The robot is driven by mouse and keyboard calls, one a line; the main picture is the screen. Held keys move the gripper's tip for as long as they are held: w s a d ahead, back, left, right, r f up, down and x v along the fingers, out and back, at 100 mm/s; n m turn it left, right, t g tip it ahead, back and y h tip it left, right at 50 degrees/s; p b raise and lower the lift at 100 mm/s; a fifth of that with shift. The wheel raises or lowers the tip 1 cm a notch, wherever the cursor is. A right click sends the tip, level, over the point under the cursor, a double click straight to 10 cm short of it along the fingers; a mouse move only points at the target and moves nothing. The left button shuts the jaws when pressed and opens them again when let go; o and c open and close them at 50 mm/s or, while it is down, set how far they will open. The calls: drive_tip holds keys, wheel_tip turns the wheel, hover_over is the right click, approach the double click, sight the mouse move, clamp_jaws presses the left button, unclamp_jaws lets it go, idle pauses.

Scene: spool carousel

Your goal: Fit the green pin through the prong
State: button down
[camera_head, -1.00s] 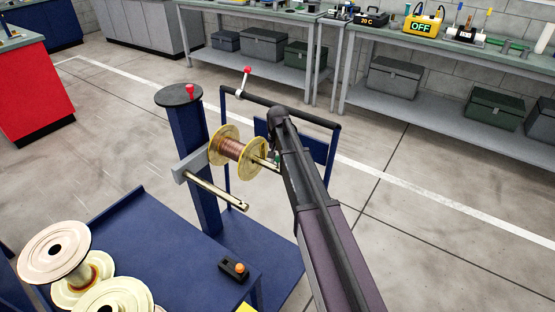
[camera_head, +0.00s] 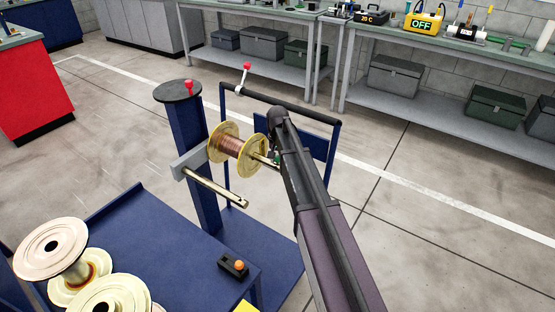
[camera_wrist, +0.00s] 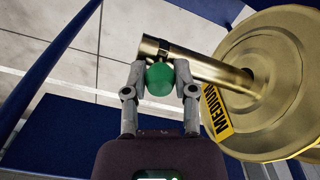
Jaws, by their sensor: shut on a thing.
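My gripper (camera_wrist: 160,72) is shut on the green pin (camera_wrist: 160,80), its two fingertips on either side of the round green head. The brass prong (camera_wrist: 205,67) runs just beyond the pin in the wrist view, its dark end at the upper left. A spool (camera_wrist: 265,90) with a yellow "MEDIUM" label sits on this prong. In the head view, the copper-wound spool (camera_head: 238,149) is left of my gripper, which my arm mostly hides.
A second, bare prong (camera_head: 217,187) sticks out below the spool from the blue post (camera_head: 187,135). A blue cart (camera_head: 170,245) at lower left carries pale spools (camera_head: 50,248) and a small black box with an orange button (camera_head: 234,266). A dark handle bar (camera_head: 310,113) stands behind my arm.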

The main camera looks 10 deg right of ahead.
sight(277, 157)
drive_tip(key=shift+f, duration=0.25)
drive_tip(key=shift+c, duration=1.7)
unclamp_jaws()
drive_tip(key=shift+r, duration=0.25)
wheel_tip(277, 157, up, 10)
drive_tip(key=p, duration=1)
drive_tip(key=shift+r+p, duration=0.2)
drive_tip(key=shift+p, duration=0.1)
drive_tip(key=shift+f, duration=0.15)
clamp_jaws()
drive_tip(key=shift+s+a+f+m+b, duration=0.1)
drive_tip(key=shift+f+m+b, duration=0.3)
drive_tip(key=shift+m, duration=0.35)
drive_tip(key=shift+f+m+b, duration=0.25)
drive_tip(key=shift+m+b, duration=0.2)
drive_tip(key=shift+m, duration=0.3)
